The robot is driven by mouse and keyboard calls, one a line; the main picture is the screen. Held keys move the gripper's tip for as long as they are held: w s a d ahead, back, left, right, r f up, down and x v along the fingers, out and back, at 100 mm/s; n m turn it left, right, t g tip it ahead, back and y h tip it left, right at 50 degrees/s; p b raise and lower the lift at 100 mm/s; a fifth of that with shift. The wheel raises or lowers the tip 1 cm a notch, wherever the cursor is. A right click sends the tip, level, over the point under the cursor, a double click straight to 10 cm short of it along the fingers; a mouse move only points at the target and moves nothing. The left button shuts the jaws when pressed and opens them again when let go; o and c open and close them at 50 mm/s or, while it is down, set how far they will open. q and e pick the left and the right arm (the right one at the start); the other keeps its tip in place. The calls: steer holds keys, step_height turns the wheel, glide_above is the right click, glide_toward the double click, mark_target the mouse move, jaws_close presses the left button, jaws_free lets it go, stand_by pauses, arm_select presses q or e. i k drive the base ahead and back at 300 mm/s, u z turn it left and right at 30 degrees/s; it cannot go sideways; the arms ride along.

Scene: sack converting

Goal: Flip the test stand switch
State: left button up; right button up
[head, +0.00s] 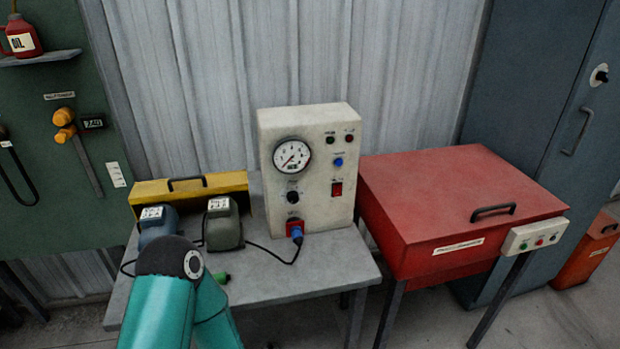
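The test stand (318,215) is a cream box with a round gauge (292,157), standing upright on a grey table. Its red rocker switch (336,189) is on the right of the front face, below a blue button (338,162). Which way the switch is tipped is too small to tell. A black knob (292,197) sits to its left. A blue plug (297,232) is at the red socket low on the front. A teal arm of mine rises at the bottom left, apart from the stand in the picture. Neither gripper shows.
A dark green-grey motor (223,232) and a bluish motor (157,222) stand on the grey table (325,268), with a cable running to the plug. A yellow box (232,182) is behind them. A red chest (455,200) stands close on the right. The table front is mostly clear.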

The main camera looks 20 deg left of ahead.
mark_target(337, 189)
steer(key=k, duration=1)
steer(key=z, duration=1.1)
steer(key=i, duration=1.4)
steer(key=u, duration=1.1)
